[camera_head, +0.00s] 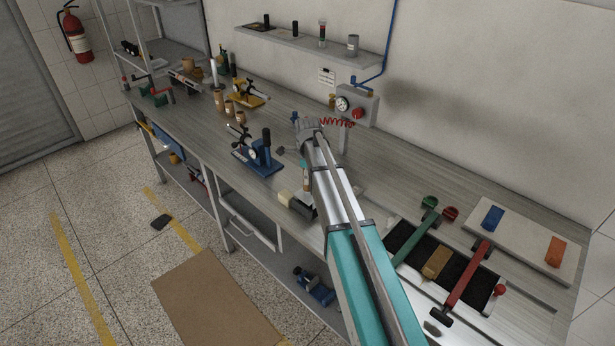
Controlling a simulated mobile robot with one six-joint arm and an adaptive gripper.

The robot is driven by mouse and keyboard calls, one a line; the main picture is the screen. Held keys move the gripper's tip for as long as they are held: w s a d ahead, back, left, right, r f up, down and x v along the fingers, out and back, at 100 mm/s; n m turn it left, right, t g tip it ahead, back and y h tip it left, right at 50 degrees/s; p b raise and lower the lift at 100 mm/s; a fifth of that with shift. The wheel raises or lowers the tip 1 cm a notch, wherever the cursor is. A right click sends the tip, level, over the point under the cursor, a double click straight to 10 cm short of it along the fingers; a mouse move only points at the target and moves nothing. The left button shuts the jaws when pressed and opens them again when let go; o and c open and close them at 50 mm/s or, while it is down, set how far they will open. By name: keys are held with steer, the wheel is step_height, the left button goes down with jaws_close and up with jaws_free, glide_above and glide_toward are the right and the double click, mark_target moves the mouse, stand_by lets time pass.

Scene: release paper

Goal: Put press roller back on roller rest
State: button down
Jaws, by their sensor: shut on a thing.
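My arm reaches from the bottom of the view over the bench, and its far end hangs above the middle of the worktop. My gripper (301,204) is mostly hidden beside and behind my arm, near the bench's front edge. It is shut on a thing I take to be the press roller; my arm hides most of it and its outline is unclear. A cream block-like piece (285,197) shows just left of the gripper; I cannot tell whether it touches. I cannot make out the roller rest with certainty.
A blue toggle fixture (259,153) stands left of my gripper. A black mat (410,244) with green and red bars lies right of my arm. A pale board (525,243) holds a blue and an orange block. A gauge box (353,105) stands at the wall.

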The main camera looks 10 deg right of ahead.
steer(key=shift+f+b, duration=0.95)
steer(key=shift+f, duration=0.05)
steer(key=shift+c, duration=1.1)
jaws_free()
steer(key=shift+r, duration=0.1)
steer(key=shift+r, duration=0.1)
step_height(320, 180, up, 11)
steer(key=p, duration=1.1)
steer(key=shift+r, duration=0.1)
steer(key=shift+s+f+n, duration=0.25)
steer(key=shift+s+n, duration=0.05)
steer(key=shift+s, duration=0.2)
steer(key=s+f+n+b, duration=0.4)
steer(key=s+n, duration=0.7)
steer(key=s, duration=0.1)
steer(key=s+a+f+n+b, duration=0.1)
steer(key=s+f+n+b, duration=0.2)
steer(key=s+n, duration=0.7)
steer(key=shift+s+f+n+b, duration=0.35)
steer(key=shift+s+n, duration=0.05)
steer(key=shift+s, duration=1.2)
